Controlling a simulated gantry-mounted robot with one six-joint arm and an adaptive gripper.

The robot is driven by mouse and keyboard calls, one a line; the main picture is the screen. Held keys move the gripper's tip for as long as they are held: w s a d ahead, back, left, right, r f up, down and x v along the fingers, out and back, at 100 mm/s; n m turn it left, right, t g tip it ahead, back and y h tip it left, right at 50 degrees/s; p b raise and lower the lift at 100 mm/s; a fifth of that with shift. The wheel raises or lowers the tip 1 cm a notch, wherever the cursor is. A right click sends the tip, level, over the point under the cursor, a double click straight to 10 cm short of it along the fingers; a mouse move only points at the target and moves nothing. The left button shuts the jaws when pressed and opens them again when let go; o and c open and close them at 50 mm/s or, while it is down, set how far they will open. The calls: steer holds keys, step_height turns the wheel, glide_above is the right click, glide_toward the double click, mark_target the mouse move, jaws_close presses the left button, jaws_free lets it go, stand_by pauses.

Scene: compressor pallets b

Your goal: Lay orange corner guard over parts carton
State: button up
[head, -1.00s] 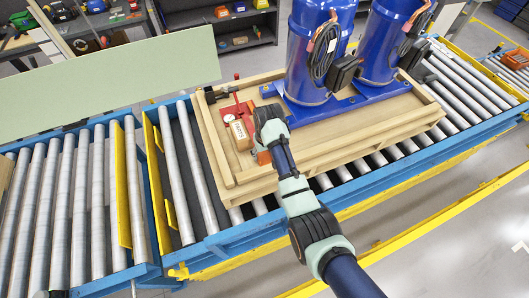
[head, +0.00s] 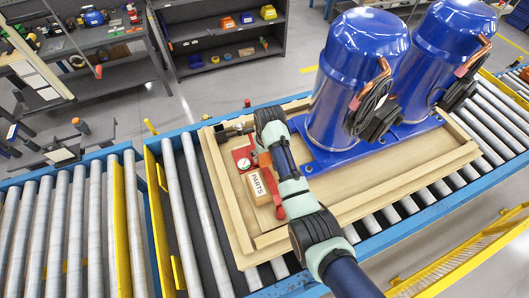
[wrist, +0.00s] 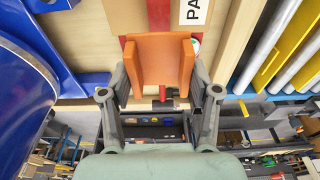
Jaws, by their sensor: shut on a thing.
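The parts carton (head: 257,188) is a small tan box with a white PARTS label, near the left end of the wooden pallet. Its label corner shows at the top of the wrist view (wrist: 193,12). My gripper (wrist: 160,88) is shut on the orange corner guard (wrist: 150,62), an angled piece with raised sides. The guard is apart from the label in the wrist view. In the head view, a sliver of the guard (head: 264,160) shows beyond the carton, and my wrist hides my fingertips. I cannot tell the guard's height above the pallet.
A red strap-like piece (head: 271,195) runs beside the carton, and a red plate (head: 242,158) lies beyond it. Two tall blue compressors (head: 345,85) stand to the right on the pallet (head: 385,185). Roller conveyors (head: 70,225) and yellow rails (head: 160,225) surround it.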

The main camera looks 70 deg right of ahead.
mark_target(265, 159)
steer(key=shift+r, duration=0.1)
steer(key=shift+a+f, duration=0.1)
steer(key=shift+f, duration=0.15)
steer(key=shift+f+b, duration=1.1)
steer(key=shift+f, duration=1)
steer(key=shift+r+p, duration=0.1)
steer(key=shift+p, duration=0.3)
steer(key=shift+f, duration=0.2)
steer(key=shift+s+f+b, duration=0.15)
steer(key=shift+f+b, duration=1.15)
steer(key=shift+f, duration=0.6)
steer(key=shift+s+a+p, duration=0.2)
steer(key=shift+a+p, duration=0.05)
steer(key=shift+p, duration=0.25)
